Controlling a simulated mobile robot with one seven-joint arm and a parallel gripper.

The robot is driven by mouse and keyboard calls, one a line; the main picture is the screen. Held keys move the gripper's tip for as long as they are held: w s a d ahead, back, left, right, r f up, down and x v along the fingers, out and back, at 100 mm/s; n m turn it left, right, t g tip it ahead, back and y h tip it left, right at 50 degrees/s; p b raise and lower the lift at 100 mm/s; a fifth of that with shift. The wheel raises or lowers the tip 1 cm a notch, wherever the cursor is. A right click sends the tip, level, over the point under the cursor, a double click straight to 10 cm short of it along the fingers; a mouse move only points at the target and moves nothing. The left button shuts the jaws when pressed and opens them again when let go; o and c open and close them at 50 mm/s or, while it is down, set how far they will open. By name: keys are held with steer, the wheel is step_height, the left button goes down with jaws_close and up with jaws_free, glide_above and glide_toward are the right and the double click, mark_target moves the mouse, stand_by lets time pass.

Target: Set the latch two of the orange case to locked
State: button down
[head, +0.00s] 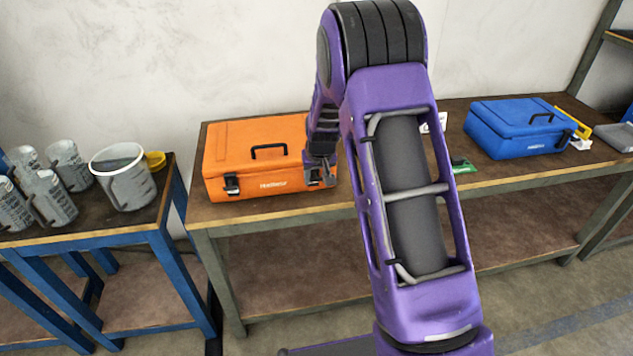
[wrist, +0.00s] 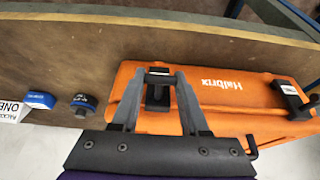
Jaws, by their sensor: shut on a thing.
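The orange case (head: 255,140) stands closed on the workbench, with a dark handle on its lid. It also shows in the wrist view (wrist: 240,115). My gripper (head: 320,176) is at the case's right front latch. In the wrist view my gripper (wrist: 158,78) has its fingers on both sides of this latch (wrist: 157,95), shut on it. The other latch (head: 231,184) is at the left of the front and free; in the wrist view it is at the right (wrist: 292,98), with a small white label. My arm hides the case's right end in the head view.
A blue case (head: 515,125) and a yellow item (head: 574,122) stand on the workbench (head: 320,199) to the right. A green item (head: 462,165) lies nearer. Small blue-and-black items (wrist: 83,103) show in the wrist view. A separate blue-framed table at left holds a bucket (head: 125,185) and several cans.

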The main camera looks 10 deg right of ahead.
steer(key=shift+w+r+g, duration=0.15)
steer(key=shift+w+g, duration=0.1)
steer(key=shift+g, duration=0.15)
stand_by(0.3)
steer(key=shift+c, duration=2)
jaws_free()
steer(key=shift+r, duration=0.1)
steer(key=v, duration=1.7)
steer(key=shift+r, duration=0.15)
steer(key=shift+w, duration=0.1)
